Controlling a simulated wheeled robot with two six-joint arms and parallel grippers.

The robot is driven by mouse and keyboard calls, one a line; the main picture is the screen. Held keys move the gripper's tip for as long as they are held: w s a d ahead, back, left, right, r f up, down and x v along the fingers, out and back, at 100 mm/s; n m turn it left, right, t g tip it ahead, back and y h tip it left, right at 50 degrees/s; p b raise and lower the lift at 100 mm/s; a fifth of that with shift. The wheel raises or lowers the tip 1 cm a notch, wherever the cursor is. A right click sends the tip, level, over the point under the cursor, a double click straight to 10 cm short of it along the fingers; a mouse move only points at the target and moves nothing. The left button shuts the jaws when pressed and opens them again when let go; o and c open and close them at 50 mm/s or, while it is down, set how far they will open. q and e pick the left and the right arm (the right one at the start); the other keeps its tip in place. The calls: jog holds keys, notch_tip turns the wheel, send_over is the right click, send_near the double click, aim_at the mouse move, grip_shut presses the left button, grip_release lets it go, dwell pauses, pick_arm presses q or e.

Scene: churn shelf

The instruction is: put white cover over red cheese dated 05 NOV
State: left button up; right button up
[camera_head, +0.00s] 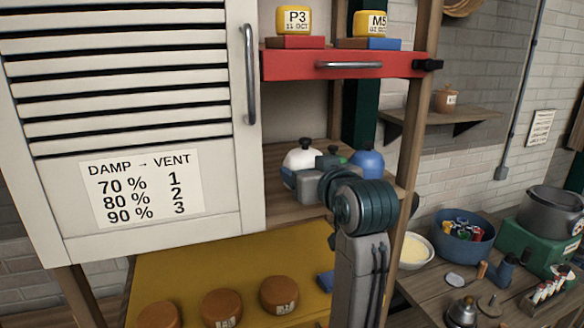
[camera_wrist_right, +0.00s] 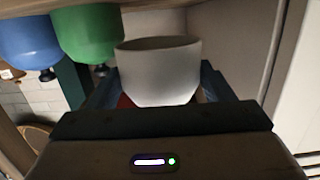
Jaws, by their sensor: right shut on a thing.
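The white cover (camera_head: 303,156) is a dome with a black knob, at the left of the middle shelf in the head view. My right gripper (camera_head: 300,178) is shut on it. In the right wrist view, which is turned over, the white cover (camera_wrist_right: 158,72) sits between the jaws (camera_wrist_right: 158,95) with its rim edge showing, seemingly clear of the shelf. Brown-red cheese wheels (camera_head: 222,307), (camera_head: 279,294), (camera_head: 158,316) stand on the yellow surface below. Their labels are too small or cut off to read, so I cannot tell which is 05 NOV. My left gripper is out of view.
A green cover (camera_head: 331,159) and a blue cover (camera_head: 367,163) stand close by on the shelf (camera_head: 285,208). A white louvred door (camera_head: 150,235) is at the left. A blue item (camera_head: 325,281) lies right of the cheeses.

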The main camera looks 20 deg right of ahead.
aim_at(293, 164)
jog(key=w, duration=0.1)
jog(key=w+a+p, duration=0.1)
jog(key=w, duration=0.3)
jog(key=shift+w+a+f+p, duration=0.25)
jog(key=shift+a+p, duration=0.1)
jog(key=shift+p, duration=0.05)
notch_tip(293, 164, down, 3)
jog(key=shift+r+p, duration=0.1)
jog(key=shift+p, duration=0.9)
jog(key=shift+f, duration=0.35)
jog(key=shift+f, duration=0.1)
jog(key=shift+f, duration=0.15)
jog(key=o, duration=0.7)
jog(key=shift+s+r, duration=0.1)
jog(key=shift+r, duration=0.1)
